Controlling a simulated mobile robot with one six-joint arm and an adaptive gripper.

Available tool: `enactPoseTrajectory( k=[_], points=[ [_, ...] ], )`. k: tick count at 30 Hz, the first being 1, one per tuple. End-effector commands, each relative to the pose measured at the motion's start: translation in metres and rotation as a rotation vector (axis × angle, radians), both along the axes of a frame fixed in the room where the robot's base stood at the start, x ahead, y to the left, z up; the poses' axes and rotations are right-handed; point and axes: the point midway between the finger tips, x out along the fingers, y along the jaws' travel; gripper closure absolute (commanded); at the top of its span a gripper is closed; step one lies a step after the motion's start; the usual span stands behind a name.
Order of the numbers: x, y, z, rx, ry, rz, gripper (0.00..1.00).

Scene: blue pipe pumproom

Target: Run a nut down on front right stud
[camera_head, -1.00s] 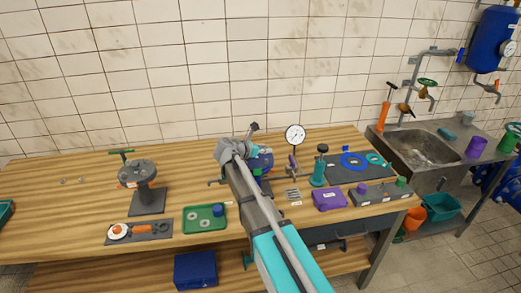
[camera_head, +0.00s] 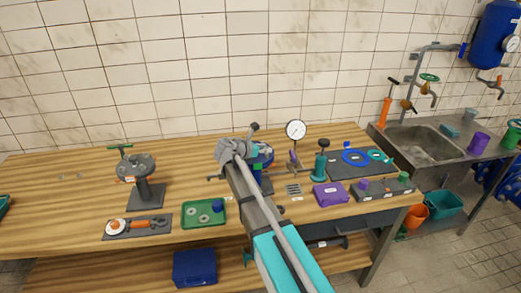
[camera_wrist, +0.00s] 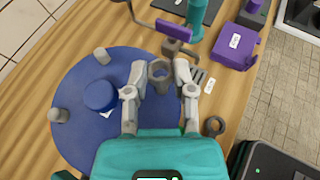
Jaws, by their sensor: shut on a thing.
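A round blue flange (camera_wrist: 75,135) lies below my gripper in the wrist view. Grey studs stand on it, one at its upper part (camera_wrist: 103,57) and one at its left edge (camera_wrist: 58,115). A blue cap (camera_wrist: 100,96) with a white label sits on the flange. My gripper (camera_wrist: 160,87) is shut on a grey nut (camera_wrist: 160,68), held between its fingertips at the flange's right side. I cannot tell whether a stud is inside or under the nut. In the head view the flange (camera_head: 265,152) is partly hidden by my arm.
A teal pump (camera_head: 320,168), dial gauge (camera_head: 296,131) and purple case (camera_head: 329,195) stand to the right. A green tray (camera_head: 204,213) is left.

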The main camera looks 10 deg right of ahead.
Motion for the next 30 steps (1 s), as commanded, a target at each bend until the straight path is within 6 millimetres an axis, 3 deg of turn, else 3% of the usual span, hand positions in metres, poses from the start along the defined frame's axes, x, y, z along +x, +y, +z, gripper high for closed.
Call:
enactPoseTrajectory(
  k=[30],
  points=[
    [0.0, -0.001, -0.022, 0.0, 0.0, -0.001, 1.0]
  ],
)
